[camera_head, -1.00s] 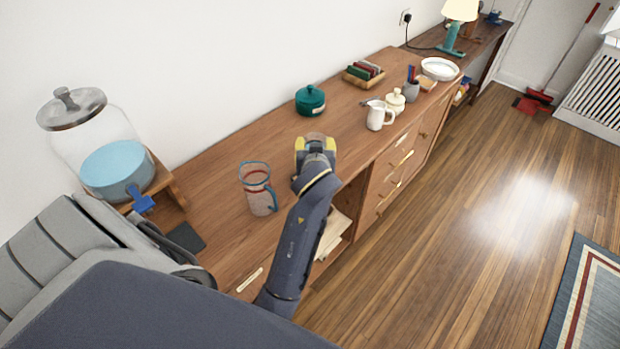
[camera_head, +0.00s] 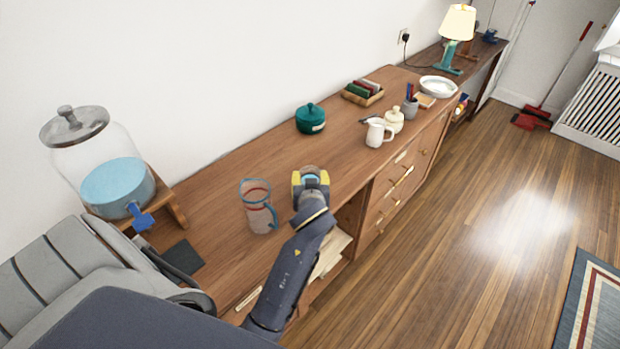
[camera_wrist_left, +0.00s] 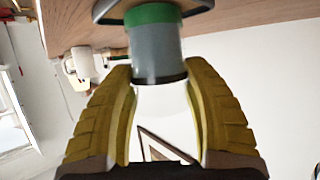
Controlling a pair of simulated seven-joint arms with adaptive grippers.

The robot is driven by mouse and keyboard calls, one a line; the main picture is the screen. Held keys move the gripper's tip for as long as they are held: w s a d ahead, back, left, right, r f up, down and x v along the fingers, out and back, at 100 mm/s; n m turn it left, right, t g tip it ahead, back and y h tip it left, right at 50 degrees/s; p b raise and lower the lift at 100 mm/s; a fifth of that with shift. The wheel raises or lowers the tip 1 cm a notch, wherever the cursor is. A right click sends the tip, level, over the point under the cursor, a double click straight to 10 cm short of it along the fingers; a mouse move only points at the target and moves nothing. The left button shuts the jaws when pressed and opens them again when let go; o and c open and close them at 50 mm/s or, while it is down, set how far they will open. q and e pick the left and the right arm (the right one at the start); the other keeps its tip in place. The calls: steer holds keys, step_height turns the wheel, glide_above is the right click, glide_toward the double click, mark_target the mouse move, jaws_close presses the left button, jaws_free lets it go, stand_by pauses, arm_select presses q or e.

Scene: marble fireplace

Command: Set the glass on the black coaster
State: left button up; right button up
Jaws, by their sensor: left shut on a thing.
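The black coaster (camera_head: 183,257) is a dark square lying flat on the wooden cabinet top, near its close left end. My left gripper (camera_head: 310,180) has yellow fingers and is over the cabinet's front edge, to the right of the coaster and apart from it. It is shut on the glass (camera_head: 312,170), which mostly hides behind the fingers in the head view. In the left wrist view, the glass (camera_wrist_left: 157,55) is a clear grey cylinder with a green band, between the yellow fingers (camera_wrist_left: 158,90). My right gripper is not in view.
A clear pitcher with a blue handle (camera_head: 258,205) stands between gripper and coaster. A large glass dispenser (camera_head: 115,180) stands on a wooden stand behind the coaster. A teal lidded pot (camera_head: 310,118) and a white jug (camera_head: 378,133) stand farther along.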

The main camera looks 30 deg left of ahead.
arm_select(q)
steer(key=o, duration=1.4)
steer(key=shift+f, duration=0.15)
steer(key=shift+o, duration=0.2)
steer(key=shift+r, duration=0.25)
steer(key=shift+v, duration=2.75)
steer(key=shift+f, duration=0.1)
